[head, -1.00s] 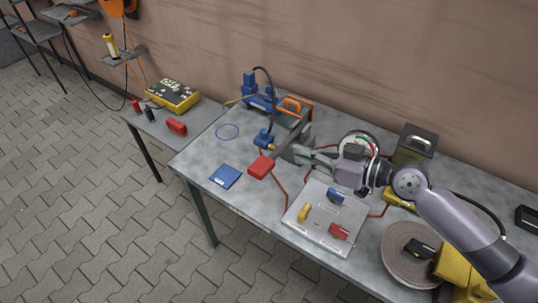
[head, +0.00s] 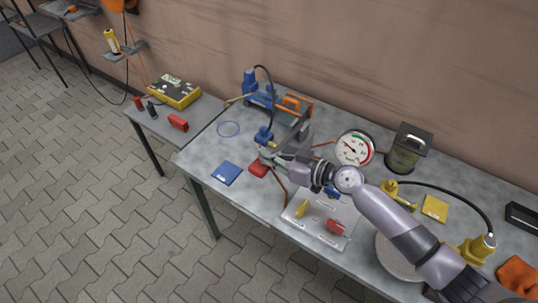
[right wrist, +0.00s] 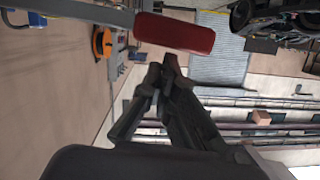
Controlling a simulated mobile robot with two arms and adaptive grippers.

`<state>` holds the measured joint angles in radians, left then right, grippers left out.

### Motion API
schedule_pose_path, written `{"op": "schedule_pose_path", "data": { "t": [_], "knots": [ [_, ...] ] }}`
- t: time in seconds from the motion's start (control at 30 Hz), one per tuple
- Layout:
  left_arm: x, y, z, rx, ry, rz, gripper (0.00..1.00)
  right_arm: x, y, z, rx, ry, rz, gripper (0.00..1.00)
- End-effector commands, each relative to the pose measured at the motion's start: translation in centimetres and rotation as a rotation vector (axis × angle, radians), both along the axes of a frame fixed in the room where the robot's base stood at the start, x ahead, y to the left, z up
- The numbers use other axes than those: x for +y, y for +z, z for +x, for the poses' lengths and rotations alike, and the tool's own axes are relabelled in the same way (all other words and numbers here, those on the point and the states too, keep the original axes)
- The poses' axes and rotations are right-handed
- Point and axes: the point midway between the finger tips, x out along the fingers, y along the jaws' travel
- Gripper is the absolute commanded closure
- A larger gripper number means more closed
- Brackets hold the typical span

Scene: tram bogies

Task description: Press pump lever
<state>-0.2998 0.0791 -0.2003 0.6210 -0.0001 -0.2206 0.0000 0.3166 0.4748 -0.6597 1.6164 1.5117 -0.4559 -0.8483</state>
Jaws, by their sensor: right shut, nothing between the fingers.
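The pump lever's red grip (head: 258,170) shows at the near side of the grey bench (head: 205,150) in the head view, partly hidden by my right gripper. In the right wrist view the red grip (right wrist: 174,33) sits at the end of a grey bar (right wrist: 90,12), just above the fingertips. My right gripper (head: 264,154) is shut and empty, close beside or above the grip. I cannot tell if they touch. The wrist view shows its fingers (right wrist: 165,78) together. Blue pump parts (head: 264,136) stand just behind it. My left gripper is not in view.
A round gauge (head: 355,148) and a dark lantern-like box (head: 407,148) stand at the back right. A plate with coloured blocks (head: 318,227) lies under my right arm. A blue pad (head: 227,173) lies left of the grip. A side table holds a yellow box (head: 174,92).

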Motion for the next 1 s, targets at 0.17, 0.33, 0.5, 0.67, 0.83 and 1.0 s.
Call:
{"op": "schedule_pose_path", "data": {
  "t": [0.17,0.33,0.5,0.67,0.83,1.0],
  "knots": [
    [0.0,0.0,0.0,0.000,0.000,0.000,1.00,0.0,0.0,0.0,0.001,0.000,0.001,1.00],
    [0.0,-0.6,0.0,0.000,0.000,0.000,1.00,0.1,-0.6,-0.1,-0.009,0.001,-0.007,1.00],
    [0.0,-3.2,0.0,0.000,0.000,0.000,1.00,0.4,-2.8,-0.6,-0.069,0.001,-0.051,1.00],
    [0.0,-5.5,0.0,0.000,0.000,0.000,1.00,0.6,-4.7,-0.9,-0.141,0.001,-0.105,1.00],
    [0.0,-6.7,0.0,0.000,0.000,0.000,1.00,0.7,-5.6,-1.0,-0.191,0.001,-0.141,1.00],
    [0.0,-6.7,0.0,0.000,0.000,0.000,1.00,0.7,-5.6,-1.1,-0.203,0.000,-0.150,1.00]
  ]
}}
